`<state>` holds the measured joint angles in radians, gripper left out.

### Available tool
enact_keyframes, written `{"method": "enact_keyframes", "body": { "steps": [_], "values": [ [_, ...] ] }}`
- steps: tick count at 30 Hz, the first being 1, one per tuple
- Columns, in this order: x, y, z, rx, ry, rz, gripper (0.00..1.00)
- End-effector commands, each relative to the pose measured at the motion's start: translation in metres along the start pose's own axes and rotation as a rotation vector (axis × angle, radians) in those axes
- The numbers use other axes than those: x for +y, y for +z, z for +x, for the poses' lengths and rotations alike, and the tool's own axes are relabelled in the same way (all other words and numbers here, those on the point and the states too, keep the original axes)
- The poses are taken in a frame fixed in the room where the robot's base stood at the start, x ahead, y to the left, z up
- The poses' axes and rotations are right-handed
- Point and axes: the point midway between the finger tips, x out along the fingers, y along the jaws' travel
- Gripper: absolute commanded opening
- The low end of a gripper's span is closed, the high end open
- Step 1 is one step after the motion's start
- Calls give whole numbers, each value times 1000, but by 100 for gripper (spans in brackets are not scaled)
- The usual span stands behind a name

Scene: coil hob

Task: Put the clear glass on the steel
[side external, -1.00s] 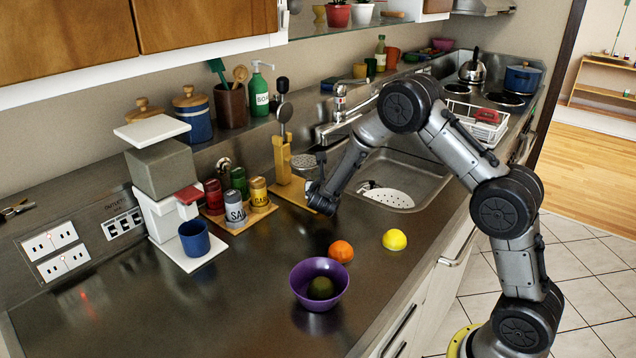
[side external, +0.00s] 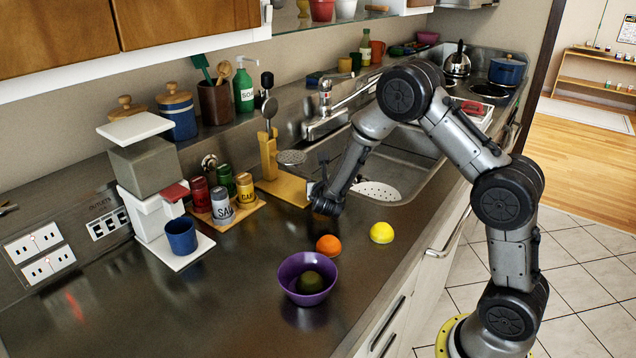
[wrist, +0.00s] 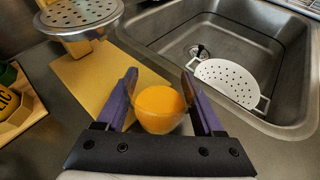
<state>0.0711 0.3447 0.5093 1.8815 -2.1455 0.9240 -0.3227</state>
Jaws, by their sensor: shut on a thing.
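My gripper (wrist: 160,97) is shut on a small clear glass (wrist: 161,112), held between its purple fingers. The glass shows orange-yellow; I cannot tell whether that is its contents or colour seen through it. In the side view my gripper (side external: 327,205) is low over the steel counter (side external: 225,285), just right of the yellow wooden board (side external: 287,189). The board also shows behind the glass in the wrist view (wrist: 95,78). The glass is hidden in the side view. I cannot tell whether its base touches the steel.
An orange (side external: 328,245), a lemon (side external: 381,232) and a purple bowl (side external: 290,288) stand in front of my gripper. The sink (side external: 415,170) is behind and right. A coffee machine (side external: 150,215) and spice jars stand left. The counter's front left is clear.

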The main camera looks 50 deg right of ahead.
Motion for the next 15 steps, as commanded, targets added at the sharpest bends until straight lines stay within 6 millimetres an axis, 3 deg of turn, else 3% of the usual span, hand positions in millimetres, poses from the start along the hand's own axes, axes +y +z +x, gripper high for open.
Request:
{"method": "enact_keyframes", "body": {
  "steps": [15],
  "values": [
    [-19, -4, -14, -1, 0, 1, 6]
  ]
}}
